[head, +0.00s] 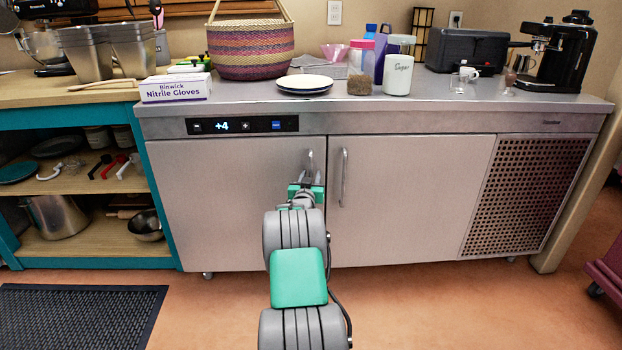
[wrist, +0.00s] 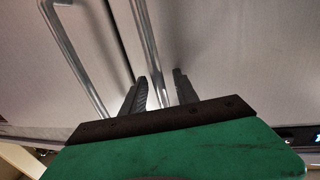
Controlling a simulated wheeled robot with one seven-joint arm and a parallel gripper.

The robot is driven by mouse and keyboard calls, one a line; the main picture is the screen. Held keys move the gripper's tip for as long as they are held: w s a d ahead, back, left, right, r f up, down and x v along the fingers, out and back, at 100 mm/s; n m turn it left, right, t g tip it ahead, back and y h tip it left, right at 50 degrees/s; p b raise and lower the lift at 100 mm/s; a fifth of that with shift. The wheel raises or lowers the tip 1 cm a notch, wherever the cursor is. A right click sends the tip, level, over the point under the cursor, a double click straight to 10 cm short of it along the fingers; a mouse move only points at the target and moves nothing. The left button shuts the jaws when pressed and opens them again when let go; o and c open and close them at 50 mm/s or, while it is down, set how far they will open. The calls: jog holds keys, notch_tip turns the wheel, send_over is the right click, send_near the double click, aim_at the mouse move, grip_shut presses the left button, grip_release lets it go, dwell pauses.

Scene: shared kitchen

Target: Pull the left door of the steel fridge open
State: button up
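The steel fridge's left door (head: 235,200) is shut, flush with the front. Its upright bar handle (head: 310,160) is near the door's right edge. My gripper (head: 310,179) is at the lower part of this handle. In the wrist view, my gripper (wrist: 160,88) has its two dark fingers apart, with a bright metal bar (wrist: 149,45) running down between them. I cannot tell whether either finger touches it. The right door (head: 410,195) is shut too; its handle (head: 344,177) stands just right of my gripper and also shows at the left of the wrist view (wrist: 75,55).
A display panel (head: 242,125) is above the left door. A teal shelf unit (head: 160,200) adjoins the fridge on the left. A black mat (head: 80,315) lies on the floor at lower left. The floor before the left door looks clear. The worktop holds a basket (head: 250,50) and other items.

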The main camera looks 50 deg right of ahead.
jog(key=shift+c, duration=0.4)
grip_shut()
dwell(0.9)
